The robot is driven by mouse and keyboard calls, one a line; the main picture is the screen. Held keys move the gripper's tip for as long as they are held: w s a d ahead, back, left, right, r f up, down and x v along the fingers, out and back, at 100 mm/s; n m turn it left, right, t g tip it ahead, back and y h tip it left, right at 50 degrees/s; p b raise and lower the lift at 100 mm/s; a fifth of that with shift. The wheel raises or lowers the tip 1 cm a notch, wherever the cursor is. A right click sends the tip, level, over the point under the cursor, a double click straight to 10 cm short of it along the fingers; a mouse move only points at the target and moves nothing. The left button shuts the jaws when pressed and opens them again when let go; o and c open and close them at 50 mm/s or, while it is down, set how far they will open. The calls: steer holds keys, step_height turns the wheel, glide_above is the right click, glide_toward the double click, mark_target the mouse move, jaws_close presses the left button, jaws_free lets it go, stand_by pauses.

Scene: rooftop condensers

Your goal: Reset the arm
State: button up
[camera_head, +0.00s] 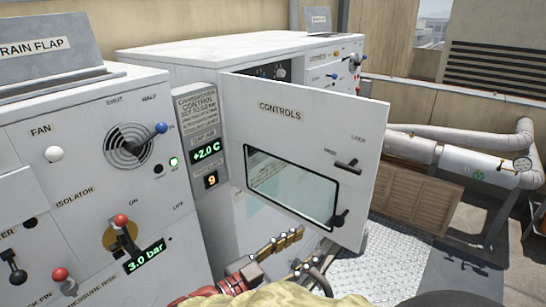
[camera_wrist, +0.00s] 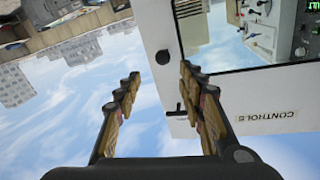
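My gripper (camera_head: 308,246) is at the bottom middle of the head view, in front of the lower part of the open white CONTROLS door (camera_head: 362,125). The same door (camera_wrist: 240,95) appears upside down there, behind the right finger. I cannot tell whether that finger touches it. The door has a window (camera_head: 290,187), a black latch handle (camera_head: 347,165) and a black lower knob (camera_head: 341,217).
The left cabinet (camera_head: 85,190) carries a blue-tipped lever (camera_head: 160,128), a red-tipped isolator lever (camera_head: 122,222) and green displays. A grey control strip (camera_head: 203,135) stands beside the door. Pipes (camera_head: 460,160) and a wooden louvre (camera_head: 415,195) are at right. Metal grating (camera_head: 385,265) lies below.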

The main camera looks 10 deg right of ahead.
steer(key=w+a+f+n+t+y, duration=0.25)
steer(key=w+a+f+y, duration=0.2)
steer(key=a, duration=0.25)
steer(key=w+a+f+n+t+y, duration=0.2)
steer(key=w+a+f+n+y, duration=0.1)
steer(key=w+a+y, duration=0.3)
steer(key=s+a+f+n+g+y, duration=0.15)
steer(key=a+n+y, duration=0.35)
steer(key=a+y, duration=0.5)
steer(key=s+a+f+n+g+y+b, duration=0.1)
steer(key=s+a+f+n+g+b, duration=0.3)
steer(key=s, duration=0.3)
steer(key=s+d+f+n+g+h+b, duration=0.25)
steer(key=s+d+f+g, duration=0.2)
steer(key=s+d, duration=0.65)
steer(key=s+d+m+t+h+b, duration=0.2)
steer(key=d+b, duration=0.4)
steer(key=d, duration=1.4)
steer(key=shift+s+d+f+h+b, duration=0.4)
steer(key=shift+s+h, duration=0.15)
steer(key=shift+h, duration=0.25)
